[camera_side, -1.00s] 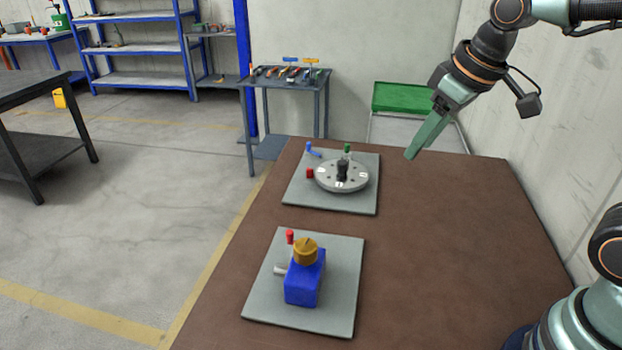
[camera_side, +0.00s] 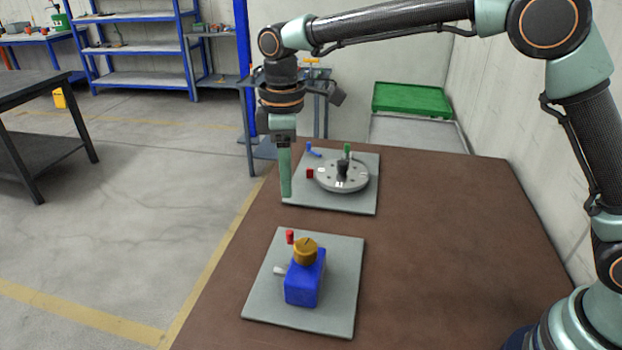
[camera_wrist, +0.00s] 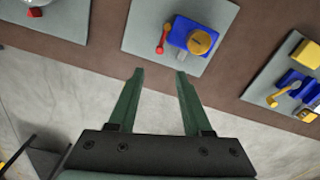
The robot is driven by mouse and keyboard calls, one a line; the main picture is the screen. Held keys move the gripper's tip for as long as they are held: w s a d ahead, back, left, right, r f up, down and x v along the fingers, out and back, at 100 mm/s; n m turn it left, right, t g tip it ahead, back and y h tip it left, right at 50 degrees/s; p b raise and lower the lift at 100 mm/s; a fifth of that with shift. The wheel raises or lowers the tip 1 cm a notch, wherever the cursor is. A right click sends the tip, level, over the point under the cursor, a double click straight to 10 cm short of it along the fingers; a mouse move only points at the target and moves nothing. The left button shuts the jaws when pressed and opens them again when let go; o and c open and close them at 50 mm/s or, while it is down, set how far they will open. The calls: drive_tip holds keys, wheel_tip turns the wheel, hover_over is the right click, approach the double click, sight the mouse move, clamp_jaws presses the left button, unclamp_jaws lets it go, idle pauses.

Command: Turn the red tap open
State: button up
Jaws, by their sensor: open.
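The red tap (camera_side: 290,237) is a small red handle beside a blue block (camera_side: 304,284) with a brass-coloured round knob (camera_side: 305,251). They stand on the near grey plate (camera_side: 341,304). In the wrist view the red tap (camera_wrist: 163,39) is a narrow lever left of the blue block (camera_wrist: 180,30), lying lengthwise in the picture. My gripper (camera_side: 286,195) points down, above and beyond the tap in the side view. In the wrist view my gripper (camera_wrist: 160,73) is open and empty, with its fingertips short of the near plate's edge and apart from the tap.
A far plate (camera_side: 358,203) carries a grey disc (camera_side: 343,176), a red piece (camera_side: 310,173) and blue and green pegs. The wrist view shows another plate with a yellow lever (camera_wrist: 283,94) and yellow block (camera_wrist: 306,53). The brown table's right side (camera_side: 460,240) is clear.

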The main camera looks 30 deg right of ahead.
sight(290, 231)
wheel_tip(290, 231, down, 12)
drive_tip(key=shift+f, duration=0.1)
idle(0.4)
clamp_jaws()
